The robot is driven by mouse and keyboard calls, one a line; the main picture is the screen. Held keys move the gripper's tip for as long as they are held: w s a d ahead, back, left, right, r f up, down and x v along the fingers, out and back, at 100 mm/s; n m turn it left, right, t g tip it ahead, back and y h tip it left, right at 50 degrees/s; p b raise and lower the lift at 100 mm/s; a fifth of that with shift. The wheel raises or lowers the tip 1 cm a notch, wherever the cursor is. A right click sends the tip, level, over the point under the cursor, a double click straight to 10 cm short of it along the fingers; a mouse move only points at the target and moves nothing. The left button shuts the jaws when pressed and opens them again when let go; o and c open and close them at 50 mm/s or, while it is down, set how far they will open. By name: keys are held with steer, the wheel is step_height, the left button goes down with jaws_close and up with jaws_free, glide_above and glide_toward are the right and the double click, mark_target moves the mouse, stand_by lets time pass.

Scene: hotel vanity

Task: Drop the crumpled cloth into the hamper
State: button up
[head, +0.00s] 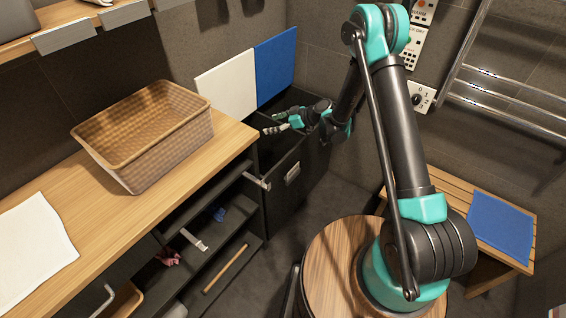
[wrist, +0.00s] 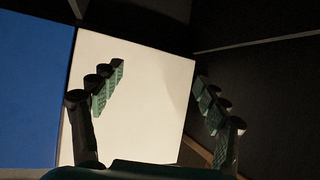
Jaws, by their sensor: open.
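A dark hamper (head: 284,190) stands at the end of the wooden counter, with a white panel (head: 228,84) and a blue panel (head: 275,65) upright behind its open top. My gripper (head: 277,122) is open and empty, over the hamper's top in front of the panels. In the wrist view its two fingers (wrist: 158,76) are spread, with the white panel (wrist: 140,110) behind them. A small blue crumpled cloth-like thing (head: 219,214) lies on the dark shelf under the counter. A reddish crumpled thing (head: 167,257) lies further left. The hamper's inside is mostly hidden.
A wicker basket (head: 150,130) stands on the counter (head: 108,212), with a flat white towel (head: 34,247) to its left. A slatted bench (head: 441,190) with a folded blue towel (head: 499,229) is at right. A metal towel rack (head: 508,110) is on the wall.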

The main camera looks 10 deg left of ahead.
steer(key=v, duration=0.7)
steer(key=s+d+r+m+t+h, duration=0.1)
steer(key=s+d+r+m+h, duration=0.3)
steer(key=d, duration=0.6)
steer(key=s+d+r+m+t+h, duration=0.15)
steer(key=s+d+r+m, duration=0.25)
steer(key=d+r, duration=0.4)
steer(key=s+d+f+m+h, duration=0.1)
steer(key=s+d+m+h, duration=0.5)
steer(key=s+d, duration=1.3)
steer(key=d+m, duration=0.2)
steer(key=m, duration=0.1)
steer(key=shift+s+d+t+h, duration=0.25)
steer(key=shift+d+t+h, duration=0.1)
steer(key=shift+f, duration=0.15)
